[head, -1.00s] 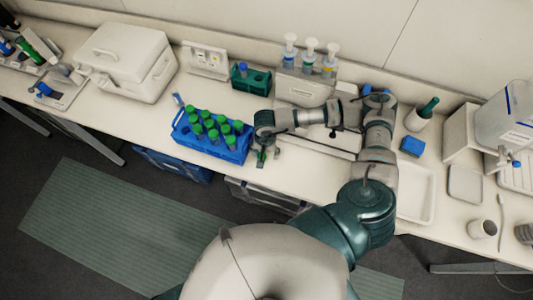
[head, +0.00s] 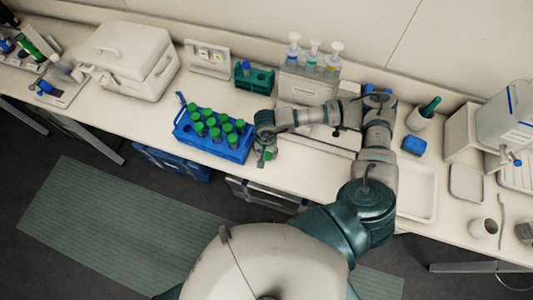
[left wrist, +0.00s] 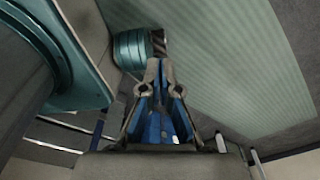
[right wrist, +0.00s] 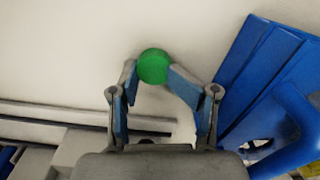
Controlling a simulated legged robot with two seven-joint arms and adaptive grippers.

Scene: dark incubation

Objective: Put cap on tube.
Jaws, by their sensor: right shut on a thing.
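My right gripper (right wrist: 153,72) is shut on a round green cap (right wrist: 153,66), held between its fingertips over the bench. The cap also shows in the head view (head: 269,155), just right of the blue rack (head: 222,148). Whether a tube hangs below it cannot be told. The blue rack holds several upright tubes with green caps (head: 215,133). A teal rack (head: 262,82) behind it holds a tube with a blue top (head: 245,67). My left gripper (left wrist: 157,66) is empty, its fingertips together, above the floor; it is outside the head view.
A white box (head: 122,55) stands at the back left. Bottles with pump tops (head: 313,55) stand on a white holder behind my right arm. A blue block (head: 414,146) and a white tray (head: 428,205) lie right of the arm. The bench front left of the blue rack is clear.

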